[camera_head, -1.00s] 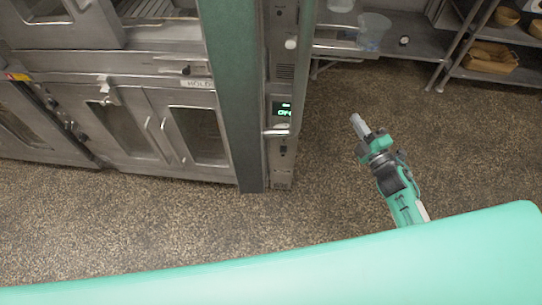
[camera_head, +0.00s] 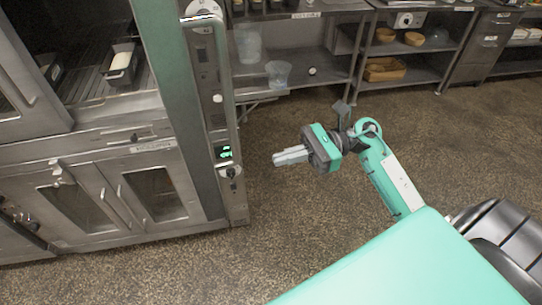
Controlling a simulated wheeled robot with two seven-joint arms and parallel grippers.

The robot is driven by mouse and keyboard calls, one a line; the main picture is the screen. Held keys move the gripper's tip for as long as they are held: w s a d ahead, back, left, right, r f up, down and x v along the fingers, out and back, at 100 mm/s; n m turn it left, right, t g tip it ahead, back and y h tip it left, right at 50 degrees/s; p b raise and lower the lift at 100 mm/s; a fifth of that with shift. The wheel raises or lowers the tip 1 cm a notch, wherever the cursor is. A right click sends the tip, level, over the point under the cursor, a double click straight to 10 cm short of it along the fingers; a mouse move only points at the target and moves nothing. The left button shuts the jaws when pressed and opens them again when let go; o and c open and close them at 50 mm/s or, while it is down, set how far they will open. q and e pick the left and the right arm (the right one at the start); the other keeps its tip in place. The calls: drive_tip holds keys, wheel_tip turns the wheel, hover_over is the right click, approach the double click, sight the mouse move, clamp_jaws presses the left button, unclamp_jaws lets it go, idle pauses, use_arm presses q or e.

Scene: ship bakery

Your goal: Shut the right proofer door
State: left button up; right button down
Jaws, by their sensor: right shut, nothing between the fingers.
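A steel cabinet stands at the left with two lower glass-windowed doors, a left one (camera_head: 75,210) and a right one (camera_head: 155,195), each with an upright handle. Both look flush with the cabinet front. Above them is a dark open chamber with a loaf tin (camera_head: 122,68) inside. I cannot tell for certain which door is the right proofer door. My right gripper (camera_head: 290,156) is shut and empty, its fingers pointing left toward the control column (camera_head: 212,110), apart from it and above the floor. My left gripper is out of view.
Steel shelves (camera_head: 300,70) with clear tubs and baskets (camera_head: 385,69) line the back. The speckled floor (camera_head: 290,220) is clear between the cabinet and my arm.

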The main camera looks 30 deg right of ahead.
drive_tip(key=w+a+p, duration=0.1)
drive_tip(key=a+p, duration=0.5)
drive_tip(key=a, duration=0.6)
drive_tip(key=shift+w, duration=0.4)
